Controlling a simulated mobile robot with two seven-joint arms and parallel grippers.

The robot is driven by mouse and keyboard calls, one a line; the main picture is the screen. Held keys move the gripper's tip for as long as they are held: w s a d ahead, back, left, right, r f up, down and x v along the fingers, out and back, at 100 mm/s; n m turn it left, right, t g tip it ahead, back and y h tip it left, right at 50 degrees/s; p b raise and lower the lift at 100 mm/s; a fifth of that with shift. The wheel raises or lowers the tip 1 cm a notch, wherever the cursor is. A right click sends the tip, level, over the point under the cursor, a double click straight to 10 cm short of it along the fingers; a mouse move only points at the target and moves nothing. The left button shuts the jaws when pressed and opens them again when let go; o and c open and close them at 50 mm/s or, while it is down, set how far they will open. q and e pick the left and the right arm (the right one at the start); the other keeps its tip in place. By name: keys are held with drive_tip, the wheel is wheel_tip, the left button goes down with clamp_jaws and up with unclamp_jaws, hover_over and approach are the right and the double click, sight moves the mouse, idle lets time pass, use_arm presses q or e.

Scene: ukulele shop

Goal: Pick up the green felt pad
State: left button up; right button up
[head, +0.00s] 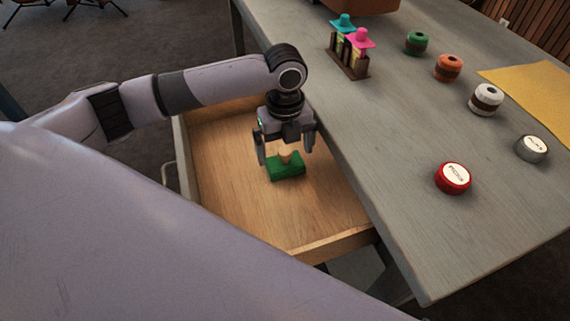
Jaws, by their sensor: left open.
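The green felt pad (288,171) lies in the open wooden drawer (232,215), on its bare floor. It looks like a green block with a light wooden knob on top. My left gripper (287,148) points down over the pad. Its jaws are open, one finger on each side of the knob, and the pad is below and between them. I cannot tell whether a finger touches the pad. My right gripper is not in view.
The drawer's walls surround the pad, and the grey table (405,165) edge runs close on the right. On the table are a red round tin (453,178), a grey tin (531,148), several small spools, a rack (348,60) with coloured tops and a yellow cloth (540,90).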

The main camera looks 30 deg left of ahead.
sight(285, 151)
use_arm(q)
wheel_tip(285, 151, down, 3)
drive_tip(key=shift+s, duration=0.1)
drive_tip(key=c, duration=0.8)
drive_tip(key=shift+r, duration=0.15)
wheel_tip(285, 151, up, 20)
drive_tip(key=p, duration=0.3)
drive_tip(key=shift+p, duration=0.3)
drive_tip(key=shift+o, duration=0.7)
